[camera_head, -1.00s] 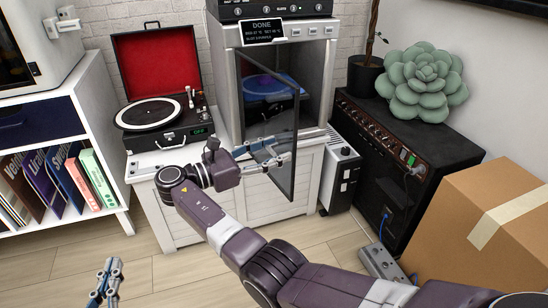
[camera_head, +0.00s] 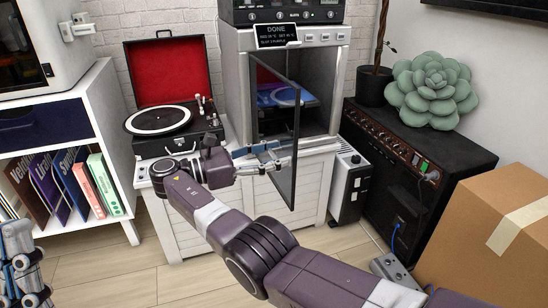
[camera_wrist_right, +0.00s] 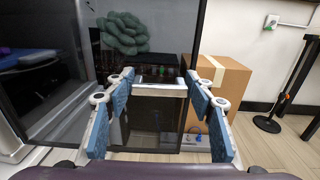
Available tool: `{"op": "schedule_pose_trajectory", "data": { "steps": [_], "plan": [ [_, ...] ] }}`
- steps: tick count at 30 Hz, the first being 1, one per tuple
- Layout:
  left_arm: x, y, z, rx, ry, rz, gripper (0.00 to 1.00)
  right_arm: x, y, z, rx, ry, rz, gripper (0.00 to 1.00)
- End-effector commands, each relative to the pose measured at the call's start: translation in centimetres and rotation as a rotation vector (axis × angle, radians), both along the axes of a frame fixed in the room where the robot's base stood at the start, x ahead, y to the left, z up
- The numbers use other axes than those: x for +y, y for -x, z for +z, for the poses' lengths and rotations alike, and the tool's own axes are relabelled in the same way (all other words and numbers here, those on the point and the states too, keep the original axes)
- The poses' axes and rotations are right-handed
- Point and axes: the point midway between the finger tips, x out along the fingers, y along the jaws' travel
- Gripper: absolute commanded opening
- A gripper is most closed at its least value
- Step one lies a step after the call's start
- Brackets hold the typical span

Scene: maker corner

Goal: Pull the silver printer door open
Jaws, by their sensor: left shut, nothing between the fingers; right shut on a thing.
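The silver printer (camera_head: 236,100) stands on a white cabinet. Its dark glass door (camera_head: 282,125) is swung out toward me, hinged at the left, and the chamber shows behind it. My right gripper (camera_head: 278,162) is at the lower outer side of the door, shut on the door handle. In the right wrist view the pale handle bar (camera_wrist_right: 160,91) lies between the blue finger pads; the exact contact is hard to see. My left gripper (camera_head: 22,268) is at the lower left edge, shut and empty, away from the printer.
A record player (camera_head: 163,120) with its red lid up stands left of the printer. A black amplifier (camera_head: 400,150) with a succulent (camera_head: 432,85), a small white-and-black unit (camera_head: 349,185) and a cardboard box (camera_head: 490,240) are to the right.

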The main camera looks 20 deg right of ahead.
Motion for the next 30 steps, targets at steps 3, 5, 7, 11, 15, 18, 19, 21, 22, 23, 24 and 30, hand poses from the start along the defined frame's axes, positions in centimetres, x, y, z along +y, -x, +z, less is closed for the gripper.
{"op": "schedule_pose_trajectory", "data": {
  "steps": [3,5,7,11,15,18,19,21,22,23,24,30],
  "plan": [
    [0.08,0.36,0.16,-0.018,0.006,-0.001,0.0,-0.01,0.04,-0.05,0.0,-0.001,-0.004,0.06],
    [0.09,0.42,0.2,-0.021,0.007,-0.001,0.0,-0.01,0.03,-0.05,0.001,-0.001,-0.004,0.06],
    [0.09,0.44,0.21,-0.021,0.007,-0.001,0.0,-0.01,0.04,-0.05,0.001,-0.001,-0.004,0.06],
    [0.09,0.43,0.22,-0.021,0.006,-0.001,0.0,-0.01,0.03,-0.06,0.001,-0.001,-0.004,0.06],
    [0.09,0.42,0.22,-0.02,0.006,-0.001,0.0,-0.01,0.03,-0.07,0.001,-0.001,-0.004,0.55],
    [0.09,0.43,0.22,-0.02,0.006,-0.001,0.0,-0.01,0.02,-0.06,0.001,-0.001,-0.003,0.66],
    [0.09,0.43,0.22,-0.021,0.006,-0.001,0.0,-0.01,0.02,-0.05,0.001,-0.001,-0.003,0.68],
    [0.09,0.43,0.22,-0.021,0.006,-0.001,0.0,-0.01,0.01,-0.05,0.001,-0.001,-0.003,0.68],
    [0.09,0.43,0.22,-0.02,0.006,-0.001,0.0,-0.01,0.01,-0.04,0.001,-0.001,-0.003,0.68],
    [0.09,0.43,0.22,-0.02,0.006,-0.001,0.0,-0.01,0.01,-0.04,0.001,-0.001,-0.003,0.68],
    [0.09,0.43,0.22,-0.02,0.006,-0.001,0.0,-0.01,0.0,-0.04,0.001,-0.001,-0.003,0.68],
    [0.08,0.35,0.15,-0.017,0.006,-0.002,0.0,-0.03,-0.03,0.48,-0.002,0.0,-0.003,0.68]
  ]
}}
